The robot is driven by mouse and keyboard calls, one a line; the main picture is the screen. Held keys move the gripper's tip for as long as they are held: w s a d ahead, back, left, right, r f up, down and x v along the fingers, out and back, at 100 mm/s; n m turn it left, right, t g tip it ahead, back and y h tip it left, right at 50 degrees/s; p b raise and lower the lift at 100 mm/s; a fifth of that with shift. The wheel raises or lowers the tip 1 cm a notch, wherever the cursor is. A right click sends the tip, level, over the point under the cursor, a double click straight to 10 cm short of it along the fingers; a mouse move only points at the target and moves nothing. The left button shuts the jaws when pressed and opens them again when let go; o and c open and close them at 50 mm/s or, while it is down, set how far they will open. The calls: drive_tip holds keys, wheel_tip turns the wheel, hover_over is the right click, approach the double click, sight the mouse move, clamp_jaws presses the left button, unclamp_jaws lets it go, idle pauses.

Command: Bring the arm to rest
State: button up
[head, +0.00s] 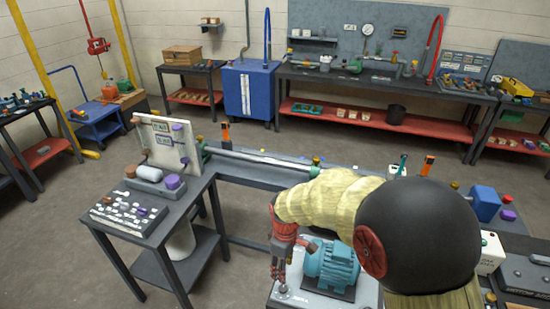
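My arm comes in from the lower right of the head view, with a cream sleeve and a large dark joint. Its red end, my gripper (279,272), points down at the left side of a teal motor (334,266). The fingers are small and partly merged with the things behind, so I cannot tell whether they are open or shut, or whether they touch anything. The motor sits on a pale plate (310,301) on the near bench, and my arm stands close above and to its right. A blue motor (484,203) is on the bench at the right.
A side table (187,207) at left holds an upright panel (163,140) and a tray of small parts (128,217). A long pipe (256,157) runs along the bench behind my arm. A blue cabinet (249,92) stands at the back.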

drive_tip(key=s+d+r+m+t+b, duration=0.2)
drive_tip(key=s+d+r+m, duration=0.4)
drive_tip(key=s+r, duration=0.4)
drive_tip(key=s+d+r+m+t+b, duration=0.2)
drive_tip(key=s+d+r+m+t, duration=0.1)
drive_tip(key=s+d+r+m, duration=0.3)
drive_tip(key=s+d+r, duration=0.2)
drive_tip(key=s+r, duration=0.2)
drive_tip(key=r, duration=0.1)
drive_tip(key=shift+s+t, duration=0.15)
drive_tip(key=shift+t, duration=0.15)
